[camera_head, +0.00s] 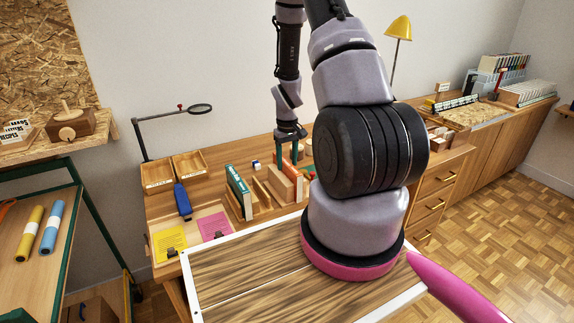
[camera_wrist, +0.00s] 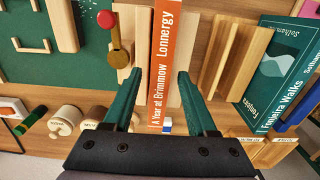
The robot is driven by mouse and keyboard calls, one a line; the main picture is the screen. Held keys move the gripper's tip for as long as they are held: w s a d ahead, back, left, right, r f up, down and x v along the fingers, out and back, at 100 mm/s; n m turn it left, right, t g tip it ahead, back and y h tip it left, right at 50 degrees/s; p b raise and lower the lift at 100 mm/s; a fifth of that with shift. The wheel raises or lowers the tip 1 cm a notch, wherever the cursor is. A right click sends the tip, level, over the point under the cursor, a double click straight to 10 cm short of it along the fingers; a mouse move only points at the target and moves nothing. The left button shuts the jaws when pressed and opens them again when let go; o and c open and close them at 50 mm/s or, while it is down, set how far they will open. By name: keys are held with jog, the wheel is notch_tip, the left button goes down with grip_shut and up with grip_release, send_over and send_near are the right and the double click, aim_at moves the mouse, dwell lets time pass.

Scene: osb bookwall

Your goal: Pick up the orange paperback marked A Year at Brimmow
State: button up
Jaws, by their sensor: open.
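The orange paperback (camera_wrist: 166,65) stands with its spine toward the wrist camera, and the spine reads "A Year at Brimmow" and "Lonnergy". In the head view an orange book (camera_head: 294,175) stands among wooden holders on the desk, partly hidden by my arm. My gripper (camera_wrist: 156,85) is open, with one green finger on each side of the orange spine in the wrist view. I cannot tell whether either finger touches the book. My gripper also shows over the desk in the head view (camera_head: 288,150).
A teal book (camera_head: 239,190), marked "Fonjeira Walks" in the wrist view (camera_wrist: 275,75), stands nearby. Wooden holders (camera_wrist: 237,60) flank the orange book. Yellow (camera_head: 170,243) and pink (camera_head: 215,225) sheets lie at the desk front.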

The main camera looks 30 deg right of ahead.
jog(key=shift+f, duration=0.2)
grip_shut()
jog(key=shift+r, duration=4.55)
